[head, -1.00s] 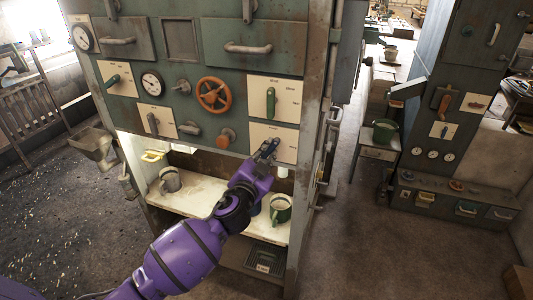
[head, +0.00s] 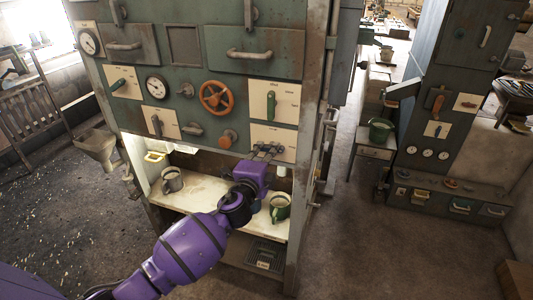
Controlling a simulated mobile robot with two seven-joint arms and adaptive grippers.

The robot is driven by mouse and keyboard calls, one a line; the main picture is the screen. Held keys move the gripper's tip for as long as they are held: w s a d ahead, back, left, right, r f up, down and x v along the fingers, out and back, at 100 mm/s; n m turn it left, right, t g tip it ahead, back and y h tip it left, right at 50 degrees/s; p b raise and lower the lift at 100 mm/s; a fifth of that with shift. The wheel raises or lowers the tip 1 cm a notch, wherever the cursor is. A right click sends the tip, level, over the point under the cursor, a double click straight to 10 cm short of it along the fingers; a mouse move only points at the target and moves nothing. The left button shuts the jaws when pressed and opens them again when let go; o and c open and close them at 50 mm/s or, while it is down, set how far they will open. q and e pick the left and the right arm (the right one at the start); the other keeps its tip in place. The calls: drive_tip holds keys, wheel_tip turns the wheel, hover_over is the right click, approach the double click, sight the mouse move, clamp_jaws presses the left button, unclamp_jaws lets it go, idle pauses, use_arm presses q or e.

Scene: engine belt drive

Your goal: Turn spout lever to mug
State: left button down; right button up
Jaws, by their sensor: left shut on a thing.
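The spout lever sits on a pale label plate (head: 286,137) at the lower right of the green cabinet front. My left gripper (head: 267,151) is shut at this plate on the lever, which its fingers mostly hide. A green mug (head: 280,208) stands upright on the white shelf below, just right of my wrist. A grey mug (head: 172,181) stands farther left on the same shelf. A dark blue thing beside the green mug is mostly hidden by my arm. My right gripper is not in view.
An orange handwheel (head: 215,97) and a rusty round knob (head: 227,139) are left of the lever plate. Another plate with a green handle (head: 271,104) is just above it. The cabinet's right post (head: 308,130) stands close by. The shelf (head: 207,196) has free room between the mugs.

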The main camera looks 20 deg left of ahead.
use_arm(q)
drive_tip(key=shift+m, duration=0.7)
drive_tip(key=c, duration=1.7)
unclamp_jaws()
drive_tip(key=s, duration=1.2)
drive_tip(key=shift+a, duration=0.25)
